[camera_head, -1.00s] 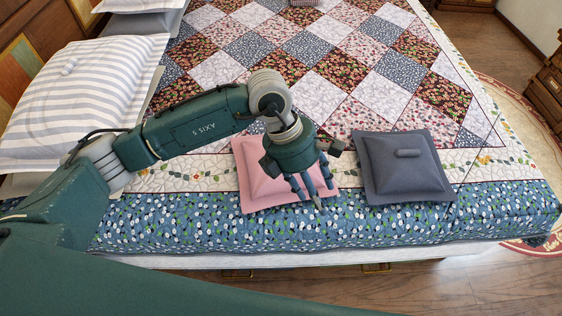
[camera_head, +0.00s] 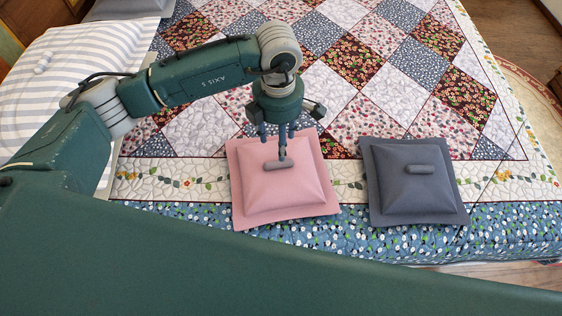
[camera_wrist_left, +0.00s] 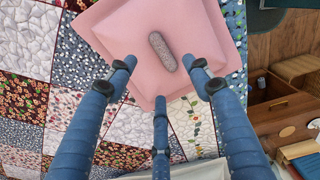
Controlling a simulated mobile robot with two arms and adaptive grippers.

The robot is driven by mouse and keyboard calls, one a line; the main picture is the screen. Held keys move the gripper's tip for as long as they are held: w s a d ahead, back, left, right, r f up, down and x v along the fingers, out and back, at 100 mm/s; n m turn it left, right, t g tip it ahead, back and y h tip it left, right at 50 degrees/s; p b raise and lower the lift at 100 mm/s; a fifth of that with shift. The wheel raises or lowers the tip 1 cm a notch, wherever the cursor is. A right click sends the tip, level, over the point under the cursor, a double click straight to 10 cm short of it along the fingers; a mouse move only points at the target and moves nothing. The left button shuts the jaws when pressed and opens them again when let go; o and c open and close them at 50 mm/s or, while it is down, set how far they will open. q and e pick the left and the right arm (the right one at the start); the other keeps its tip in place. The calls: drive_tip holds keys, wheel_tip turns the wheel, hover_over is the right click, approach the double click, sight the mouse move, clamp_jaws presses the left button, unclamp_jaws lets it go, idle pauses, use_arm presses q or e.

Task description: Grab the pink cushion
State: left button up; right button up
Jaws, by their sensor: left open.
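The pink cushion (camera_head: 290,198) lies flat near the front edge of the bed, with a small grey-pink grip bar (camera_head: 278,165) on its top. My left gripper (camera_head: 277,147) points down over the cushion's far part, its three fingers spread and empty. In the left wrist view the pink cushion (camera_wrist_left: 128,28) fills the top middle, with the bar (camera_wrist_left: 162,52) ahead of and between the two upper fingers of my left gripper (camera_wrist_left: 160,78). Whether the fingertips touch the cushion cannot be told. My right gripper is not in view.
A dark grey cushion (camera_head: 410,195) with a similar bar lies just right of the pink one. Striped pillows (camera_head: 60,75) are at the left. The patchwork quilt (camera_head: 350,80) behind is clear. Wooden furniture (camera_wrist_left: 275,105) shows beyond the bed in the wrist view.

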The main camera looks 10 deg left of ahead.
sight(278, 162)
use_arm(q)
drive_tip(key=f, duration=0.2)
drive_tip(key=s+f, duration=0.1)
drive_tip(key=shift+f+p, duration=0.35)
drive_tip(key=shift+p, duration=0.05)
drive_tip(key=shift+w+f+p, duration=0.2)
drive_tip(key=shift+f+p, duration=0.1)
drive_tip(key=shift+f, duration=0.05)
wheel_tip(278, 162, down, 4)
drive_tip(key=shift+w+a+r+p, duration=0.1)
drive_tip(key=shift+w+r+p, duration=0.05)
drive_tip(key=shift+p, duration=0.6)
drive_tip(key=shift+f, duration=0.45)
drive_tip(key=shift+c, duration=0.2)
drive_tip(key=shift+w, duration=0.1)
clamp_jaws()
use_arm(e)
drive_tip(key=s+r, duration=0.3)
